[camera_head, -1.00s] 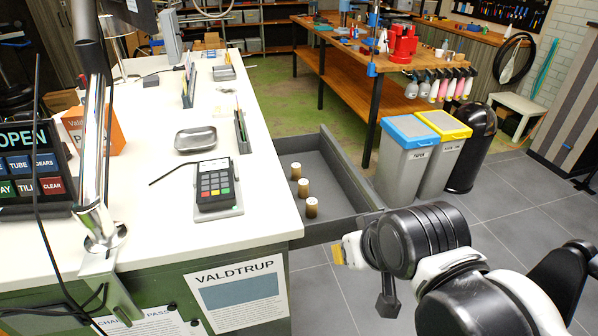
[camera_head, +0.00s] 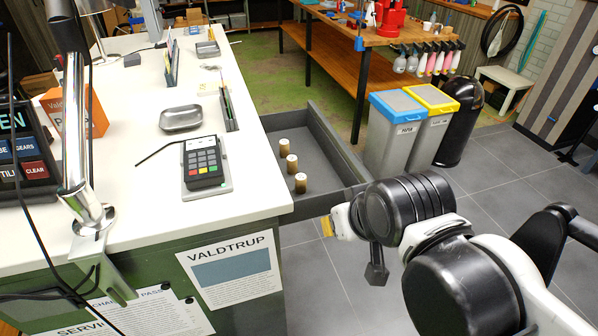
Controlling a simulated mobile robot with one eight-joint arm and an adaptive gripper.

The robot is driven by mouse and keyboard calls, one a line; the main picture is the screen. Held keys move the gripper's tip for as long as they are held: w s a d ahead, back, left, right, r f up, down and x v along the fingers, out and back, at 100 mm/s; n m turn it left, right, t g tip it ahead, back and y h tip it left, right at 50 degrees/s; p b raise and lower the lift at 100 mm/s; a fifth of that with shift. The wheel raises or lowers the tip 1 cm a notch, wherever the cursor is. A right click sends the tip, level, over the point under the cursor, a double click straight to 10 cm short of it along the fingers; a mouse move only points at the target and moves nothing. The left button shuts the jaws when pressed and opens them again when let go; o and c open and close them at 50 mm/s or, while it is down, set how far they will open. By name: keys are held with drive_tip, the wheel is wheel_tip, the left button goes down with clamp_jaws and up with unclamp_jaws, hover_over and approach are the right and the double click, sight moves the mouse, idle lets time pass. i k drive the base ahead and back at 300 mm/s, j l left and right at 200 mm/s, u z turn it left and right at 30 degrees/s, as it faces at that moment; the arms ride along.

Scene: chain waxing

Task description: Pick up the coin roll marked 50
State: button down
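Three short brown coin rolls with pale tops stand upright in a row in the open grey drawer: a far one (camera_head: 284,148), a middle one (camera_head: 292,164) and a near one (camera_head: 300,184). Their markings are too small to read, so I cannot tell which is marked 50. My gripper (camera_head: 327,227) shows only as a small yellow-tipped end beside the drawer's near right corner, apart from the rolls. My arm hides most of it, and its opening does not show.
The open drawer (camera_head: 340,148) juts from the right side of the white counter (camera_head: 150,225). A card terminal (camera_head: 203,165) and a metal dish (camera_head: 181,118) lie on the counter. Grey bins with blue (camera_head: 396,135) and yellow lids stand beyond the drawer. Tiled floor at right is clear.

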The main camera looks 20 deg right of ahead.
sight(292, 159)
drive_tip(key=i+l+u, duration=0.2)
drive_tip(key=l, duration=0.15)
drive_tip(key=i+l+u, duration=0.25)
drive_tip(key=l, duration=0.15)
drive_tip(key=l+u, duration=0.2)
drive_tip(key=l, duration=0.2)
drive_tip(key=i+l+u, duration=0.2)
drive_tip(key=l, duration=0.2)
drive_tip(key=l+u, duration=0.25)
drive_tip(key=l, duration=0.2)
drive_tip(key=i+l+u, duration=0.35)
drive_tip(key=l, duration=0.15)
drive_tip(key=l+u, duration=0.3)
drive_tip(key=l, duration=0.25)
drive_tip(key=i+l+u, duration=0.15)
drive_tip(key=l+u, duration=0.2)
drive_tip(key=l, duration=0.25)
drive_tip(key=l+u, duration=0.3)
drive_tip(key=l, duration=0.3)
drive_tip(key=i+l+u, duration=0.2)
drive_tip(key=k+l, duration=0.1)
